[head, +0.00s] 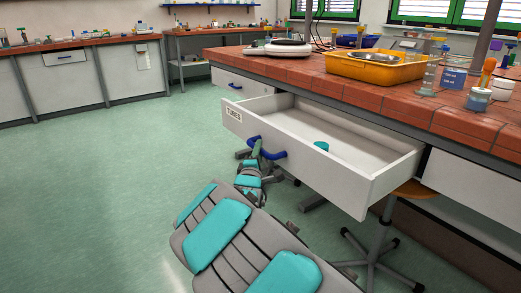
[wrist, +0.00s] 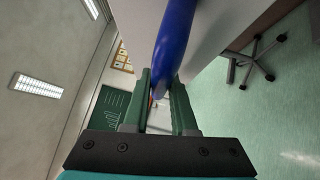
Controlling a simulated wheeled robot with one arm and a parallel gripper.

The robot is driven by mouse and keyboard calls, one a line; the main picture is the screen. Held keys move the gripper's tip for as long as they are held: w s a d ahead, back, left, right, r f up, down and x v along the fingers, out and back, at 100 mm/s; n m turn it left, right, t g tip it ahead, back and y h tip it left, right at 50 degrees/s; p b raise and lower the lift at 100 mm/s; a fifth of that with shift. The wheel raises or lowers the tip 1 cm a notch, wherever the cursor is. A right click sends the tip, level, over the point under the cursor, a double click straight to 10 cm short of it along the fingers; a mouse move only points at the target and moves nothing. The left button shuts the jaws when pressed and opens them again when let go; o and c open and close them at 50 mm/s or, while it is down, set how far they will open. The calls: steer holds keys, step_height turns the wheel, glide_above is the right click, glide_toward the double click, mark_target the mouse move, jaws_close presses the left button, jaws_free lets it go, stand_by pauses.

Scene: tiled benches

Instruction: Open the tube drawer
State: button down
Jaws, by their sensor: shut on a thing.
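The tube drawer (head: 360,181) is white, with a label reading "TUBES" on its front. It stands pulled out from under the red-tiled bench, in the head view. Its blue handle (head: 277,154) is on the front face and also shows large in the wrist view (wrist: 174,45). My gripper (head: 257,148) is at the left part of the handle, its green fingers shut on it. In the wrist view the fingers (wrist: 160,85) lie on either side of the blue bar. A small teal round thing (head: 321,146) shows at the drawer's front wall.
The tiled bench (head: 300,72) carries a yellow tray (head: 373,69), a white device (head: 276,48) and glassware. A stool (head: 380,240) stands below and right of the drawer. Another closed drawer (head: 240,84) is to the left. Green floor on the left is clear.

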steer(key=shift+f, duration=0.1)
steer(key=c, duration=0.7)
jaws_free()
steer(key=shift+s+a+f+b, duration=0.15)
steer(key=shift+s+a, duration=0.05)
steer(key=shift+s, duration=1.1)
steer(key=shift+s+a+f+b, duration=0.15)
steer(key=shift+s+a+f, duration=0.05)
steer(key=shift+s, duration=1.05)
steer(key=shift+s+a+f+b, duration=0.15)
steer(key=shift+s+a, duration=0.05)
steer(key=shift+s, duration=1.1)
